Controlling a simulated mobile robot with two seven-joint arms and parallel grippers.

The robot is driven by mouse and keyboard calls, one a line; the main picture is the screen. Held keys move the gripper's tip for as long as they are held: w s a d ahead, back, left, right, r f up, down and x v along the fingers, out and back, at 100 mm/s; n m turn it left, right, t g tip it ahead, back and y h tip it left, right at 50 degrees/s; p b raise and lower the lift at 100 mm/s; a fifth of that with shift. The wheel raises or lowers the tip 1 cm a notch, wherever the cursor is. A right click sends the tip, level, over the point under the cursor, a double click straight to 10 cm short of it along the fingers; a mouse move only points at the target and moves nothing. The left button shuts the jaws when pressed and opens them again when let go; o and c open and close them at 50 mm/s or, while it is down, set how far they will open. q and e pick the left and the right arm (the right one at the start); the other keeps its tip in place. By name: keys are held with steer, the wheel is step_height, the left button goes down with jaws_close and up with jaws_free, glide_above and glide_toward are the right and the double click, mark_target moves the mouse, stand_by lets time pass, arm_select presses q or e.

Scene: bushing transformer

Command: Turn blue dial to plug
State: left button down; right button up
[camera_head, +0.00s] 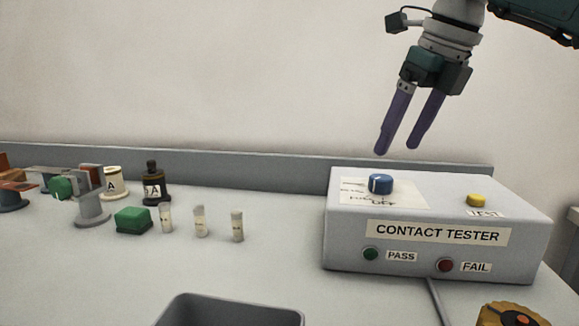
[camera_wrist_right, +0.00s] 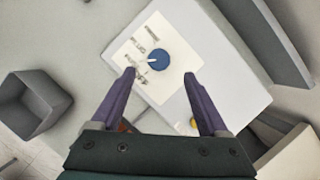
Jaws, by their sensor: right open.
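The blue dial (camera_head: 381,184) sits on a white label on top of the grey contact tester box (camera_head: 345,240). In the right wrist view the blue dial (camera_wrist_right: 158,61) has a white pointer mark directed to the label's printed words, which are too small to read surely. My right gripper (camera_head: 398,150) is open and empty, with two purple fingers pointing down above the box, apart from the dial. In the wrist view its fingers (camera_wrist_right: 160,74) frame the label. My left gripper is not in view.
A yellow test button (camera_head: 477,200) is on the box's right top. Green and red lamps are on its front. Several small vials, a green block (camera_head: 132,220) and bottles stand left. A grey bin (camera_head: 230,310) is at the front. The table between vials and box is clear.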

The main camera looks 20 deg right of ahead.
mark_target(382, 177)
steer(key=x, duration=0.7)
steer(key=shift+a, duration=0.1)
steer(key=shift+r, duration=0.1)
jaws_close()
